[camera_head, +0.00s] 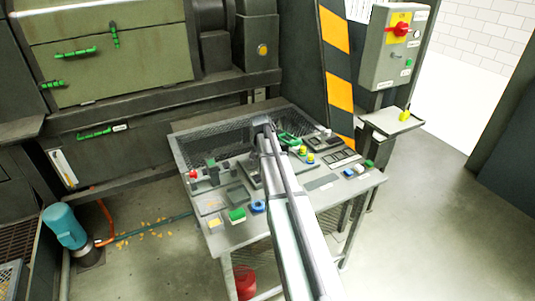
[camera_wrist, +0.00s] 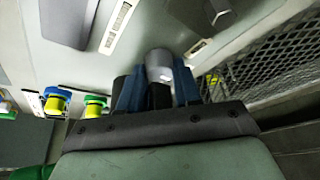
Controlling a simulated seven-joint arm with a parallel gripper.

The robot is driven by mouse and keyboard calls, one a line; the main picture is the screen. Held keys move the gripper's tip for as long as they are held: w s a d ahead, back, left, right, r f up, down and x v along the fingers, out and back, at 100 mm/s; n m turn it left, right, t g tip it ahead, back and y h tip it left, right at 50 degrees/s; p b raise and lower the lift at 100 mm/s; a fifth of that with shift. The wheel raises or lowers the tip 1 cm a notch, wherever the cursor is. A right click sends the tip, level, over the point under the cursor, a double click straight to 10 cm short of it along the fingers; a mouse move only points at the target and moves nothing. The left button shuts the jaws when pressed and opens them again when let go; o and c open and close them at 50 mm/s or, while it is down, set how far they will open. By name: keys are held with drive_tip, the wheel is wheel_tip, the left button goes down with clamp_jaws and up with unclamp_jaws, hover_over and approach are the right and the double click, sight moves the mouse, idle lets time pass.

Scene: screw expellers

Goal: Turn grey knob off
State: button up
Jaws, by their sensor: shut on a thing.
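The grey knob (camera_wrist: 160,66) is a short, rounded grey cylinder on the panel, near the middle of the wrist view. My gripper (camera_wrist: 157,92) has a blue finger on either side of it and is shut on it. The knob's lower part is hidden between the fingers. In the head view my gripper (camera_head: 264,126) is over the back middle of the control panel (camera_head: 322,183). My arm hides the knob there. I cannot tell the knob's turned position.
Yellow buttons with blue (camera_wrist: 56,103) and green (camera_wrist: 96,107) collars sit left of my gripper. A dark grey knob (camera_wrist: 219,12) stands beyond. Wire mesh (camera_wrist: 262,62) runs along the right. A switch box (camera_head: 396,45) with a red switch stands right of the panel.

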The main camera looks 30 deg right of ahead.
drive_tip(key=o, duration=1)
drive_tip(key=shift+r, duration=0.1)
drive_tip(key=v, duration=1.3)
drive_tip(key=shift+s+a+r, duration=0.15)
drive_tip(key=shift+r, duration=0.15)
